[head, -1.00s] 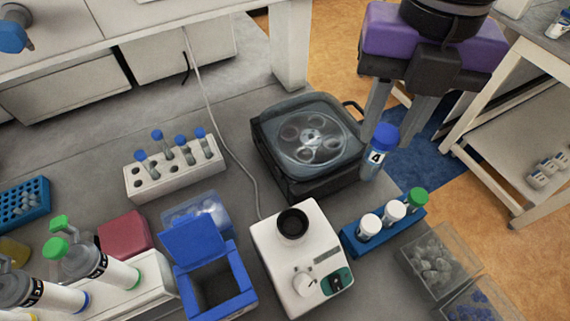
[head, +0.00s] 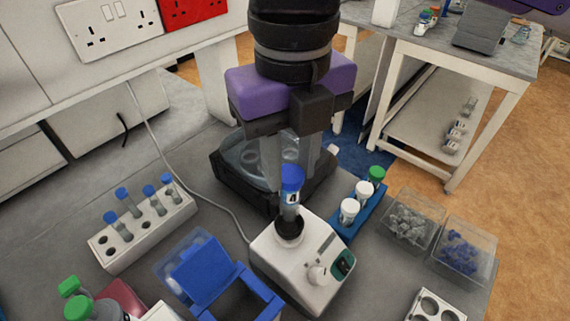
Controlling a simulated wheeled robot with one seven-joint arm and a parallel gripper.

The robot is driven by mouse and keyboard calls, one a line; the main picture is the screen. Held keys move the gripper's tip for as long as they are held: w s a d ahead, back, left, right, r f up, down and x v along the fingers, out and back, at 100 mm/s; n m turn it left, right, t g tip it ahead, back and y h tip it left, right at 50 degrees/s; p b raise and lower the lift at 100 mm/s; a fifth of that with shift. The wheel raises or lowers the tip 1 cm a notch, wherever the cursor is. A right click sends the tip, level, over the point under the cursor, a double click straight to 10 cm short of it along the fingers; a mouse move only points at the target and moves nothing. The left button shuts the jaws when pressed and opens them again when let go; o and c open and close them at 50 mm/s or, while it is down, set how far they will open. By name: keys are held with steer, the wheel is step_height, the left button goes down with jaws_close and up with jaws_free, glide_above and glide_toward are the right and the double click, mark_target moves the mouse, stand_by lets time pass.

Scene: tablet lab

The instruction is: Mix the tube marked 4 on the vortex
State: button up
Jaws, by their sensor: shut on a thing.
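The tube marked 4 (head: 291,198) has a blue cap and a dark "4" on its label. It stands roughly upright at the vortex mixer (head: 278,255), a white unit with a knob and a black cup (head: 289,234) on top. The tube's lower end overlaps the mouth of the cup; I cannot tell how deep it is or whether it touches. My gripper (head: 293,176) is shut on this tube near its cap, coming down from above and behind. The fingertips are partly hidden by the cap.
The centrifuge (head: 232,184) is behind the mixer, partly covered by my gripper. A blue rack (head: 345,229) with capped tubes is close on the right. A white rack (head: 150,236) is left, and an open blue box (head: 211,270) is front left. Clear bins (head: 465,259) are right.

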mark_target(290, 196)
steer(key=shift+f+b, duration=0.3)
steer(key=shift+f, duration=0.25)
steer(key=shift+f+p, duration=0.2)
steer(key=shift+p, duration=0.1)
steer(key=shift+f, duration=0.15)
steer(key=shift+f, duration=0.55)
steer(key=shift+f, duration=0.3)
steer(key=shift+f, duration=0.45)
stand_by(5.7)
